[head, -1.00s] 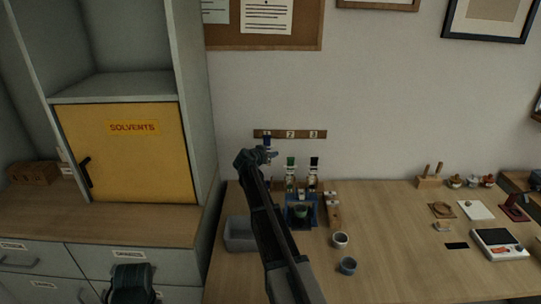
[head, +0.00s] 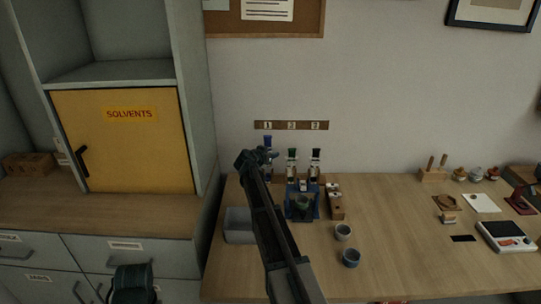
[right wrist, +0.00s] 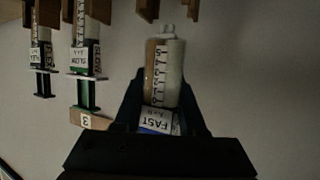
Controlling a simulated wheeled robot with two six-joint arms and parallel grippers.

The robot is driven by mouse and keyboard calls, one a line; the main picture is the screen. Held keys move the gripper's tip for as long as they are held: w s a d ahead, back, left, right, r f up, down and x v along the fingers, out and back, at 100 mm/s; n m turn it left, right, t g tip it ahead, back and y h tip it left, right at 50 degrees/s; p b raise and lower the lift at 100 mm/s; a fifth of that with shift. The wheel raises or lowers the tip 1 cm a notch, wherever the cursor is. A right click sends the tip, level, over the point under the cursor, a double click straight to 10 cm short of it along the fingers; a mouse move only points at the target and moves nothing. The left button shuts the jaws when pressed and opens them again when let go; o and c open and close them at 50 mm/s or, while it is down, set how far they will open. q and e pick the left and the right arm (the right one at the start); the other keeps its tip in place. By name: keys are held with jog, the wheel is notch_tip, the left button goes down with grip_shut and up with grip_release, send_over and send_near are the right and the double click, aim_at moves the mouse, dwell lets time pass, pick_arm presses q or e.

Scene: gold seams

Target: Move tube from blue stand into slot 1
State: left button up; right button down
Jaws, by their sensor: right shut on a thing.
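My right gripper (head: 262,158) is shut on a tube with a blue top (head: 267,141). In the right wrist view the tube (right wrist: 164,75) has a tan half and a pale half and a label reading FAST, between the fingers (right wrist: 160,110). Its nozzle points toward two wooden prongs (right wrist: 148,9); a gap seems to remain. In the head view the tube is below the number 1 sign (head: 267,125), left of the green-topped and black-topped tubes. The blue stand (head: 303,213) is on the bench, partly behind my arm. My left gripper is out of view.
A grey bin (head: 238,227) is left of my arm. Two small cups (head: 343,232) are at the right.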

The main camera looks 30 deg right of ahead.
jog(key=shift+f+b, duration=2.35)
dwell(2.7)
dwell(0.4)
jog(key=shift+c, duration=2)
grip_release()
jog(key=shift+f, duration=0.2)
jog(key=shift+o, duration=0.6)
jog(key=shift+s+a+r, duration=0.1)
jog(key=shift+p+v, duration=0.75)
jog(key=shift+v, duration=1.65)
